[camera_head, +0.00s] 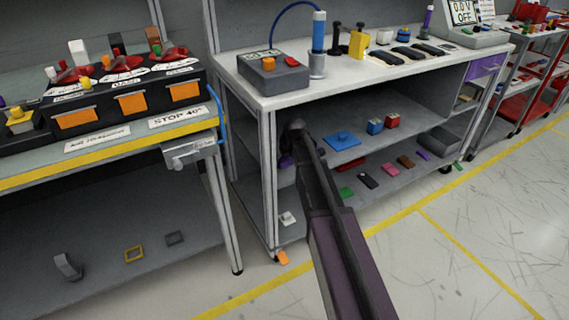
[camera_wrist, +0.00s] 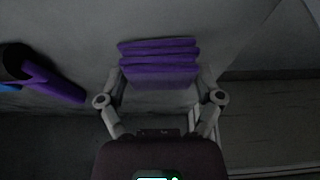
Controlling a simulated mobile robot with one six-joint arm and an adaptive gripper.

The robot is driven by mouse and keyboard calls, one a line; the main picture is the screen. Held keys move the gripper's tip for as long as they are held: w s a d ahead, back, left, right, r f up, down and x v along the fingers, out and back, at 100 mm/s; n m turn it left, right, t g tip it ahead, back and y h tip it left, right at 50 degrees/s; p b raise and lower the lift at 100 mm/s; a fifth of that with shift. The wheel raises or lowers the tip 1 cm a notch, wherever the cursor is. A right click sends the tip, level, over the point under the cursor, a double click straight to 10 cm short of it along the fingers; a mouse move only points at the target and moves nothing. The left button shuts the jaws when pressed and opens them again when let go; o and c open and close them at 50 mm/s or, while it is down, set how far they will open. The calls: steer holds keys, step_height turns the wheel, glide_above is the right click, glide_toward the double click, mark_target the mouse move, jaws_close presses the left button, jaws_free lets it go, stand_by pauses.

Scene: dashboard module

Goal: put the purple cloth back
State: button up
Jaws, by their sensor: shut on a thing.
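In the wrist view the purple cloth (camera_wrist: 160,62) is a folded stack with several layers. My gripper (camera_wrist: 161,82) is shut on it, with one grey finger at each side. The cloth is close to a grey surface. In the head view my arm reaches into the left part of the open shelf space under the workbench. My gripper is mostly hidden there behind my own arm and the bench frame. A small purple patch (camera_head: 286,161) shows beside the arm; I cannot tell whether it is the cloth.
A purple object with a dark round end (camera_wrist: 50,82) lies left of my gripper in the wrist view. The workbench leg (camera_head: 268,185) stands close to my arm. A blue piece (camera_head: 342,139) and small red and blue blocks (camera_head: 392,120) sit on the middle shelf.

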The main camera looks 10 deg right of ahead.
mark_target(287, 161)
steer(key=shift+f, duration=0.15)
steer(key=shift+f, duration=0.1)
steer(key=o, duration=0.8)
steer(key=shift+c, duration=0.2)
steer(key=p+v, duration=0.4)
steer(key=v, duration=0.1)
steer(key=shift+r+p, duration=0.2)
steer(key=shift+p, duration=0.15)
steer(key=shift+s+r, duration=0.2)
steer(key=shift+r, duration=0.05)
steer(key=s+d, duration=0.3)
steer(key=s, duration=0.8)
steer(key=shift+d+f, duration=0.25)
steer(key=shift+d, duration=0.1)
